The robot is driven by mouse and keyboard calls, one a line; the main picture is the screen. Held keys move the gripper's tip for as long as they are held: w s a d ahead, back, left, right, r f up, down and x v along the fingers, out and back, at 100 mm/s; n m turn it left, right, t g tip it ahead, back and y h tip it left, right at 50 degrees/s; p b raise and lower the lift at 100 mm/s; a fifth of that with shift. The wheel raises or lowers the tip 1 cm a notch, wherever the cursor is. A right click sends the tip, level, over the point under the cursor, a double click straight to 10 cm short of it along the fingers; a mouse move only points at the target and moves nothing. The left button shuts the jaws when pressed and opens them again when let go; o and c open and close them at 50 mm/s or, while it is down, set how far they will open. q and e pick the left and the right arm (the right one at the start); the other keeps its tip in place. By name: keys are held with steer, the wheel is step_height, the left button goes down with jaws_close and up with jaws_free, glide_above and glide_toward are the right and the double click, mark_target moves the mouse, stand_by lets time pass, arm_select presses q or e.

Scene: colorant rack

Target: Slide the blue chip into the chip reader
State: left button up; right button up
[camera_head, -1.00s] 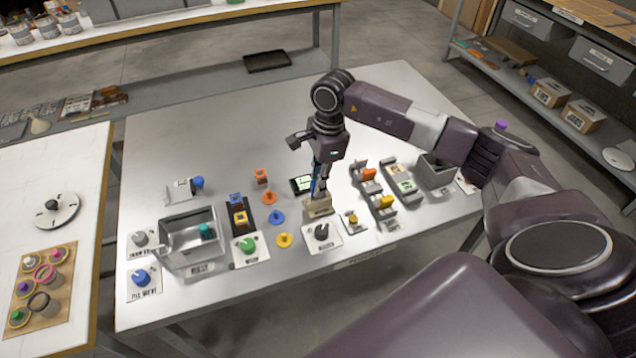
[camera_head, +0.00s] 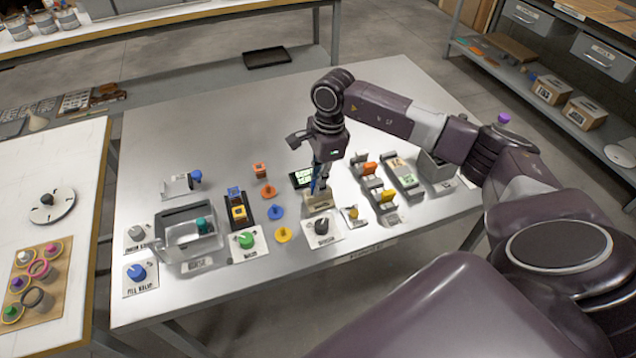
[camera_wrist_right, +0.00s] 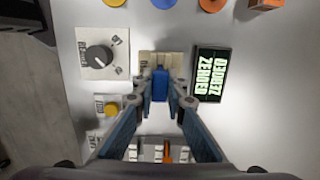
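The blue chip (camera_wrist_right: 160,84) stands upright at the beige chip reader (camera_wrist_right: 160,60); its lower end is at the reader's top, and how deep it sits cannot be told. The reader (camera_head: 319,201) also shows in the head view, in front of a small dark screen (camera_head: 303,178). The screen (camera_wrist_right: 211,74) shows green lettering in the wrist view. My right gripper (camera_wrist_right: 161,82) points down over the reader, its fingertips slightly apart on either side of the chip. In the head view my right gripper (camera_head: 320,188) partly hides the chip. My left gripper is not in view.
A dial card (camera_head: 322,229) stands just in front of the reader, and a yellow button (camera_head: 352,214) to its right. Slotted holders with orange and yellow chips (camera_head: 387,196) stand further right. Orange, blue and yellow knobbed discs (camera_head: 276,212) lie to the left.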

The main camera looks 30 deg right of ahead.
steer(key=o, duration=0.5)
steer(key=shift+f, duration=0.15)
step_height(320, 180, up, 12)
steer(key=d, duration=0.1)
steer(key=shift+s+d, duration=0.15)
steer(key=shift+d, duration=0.05)
stand_by(0.4)
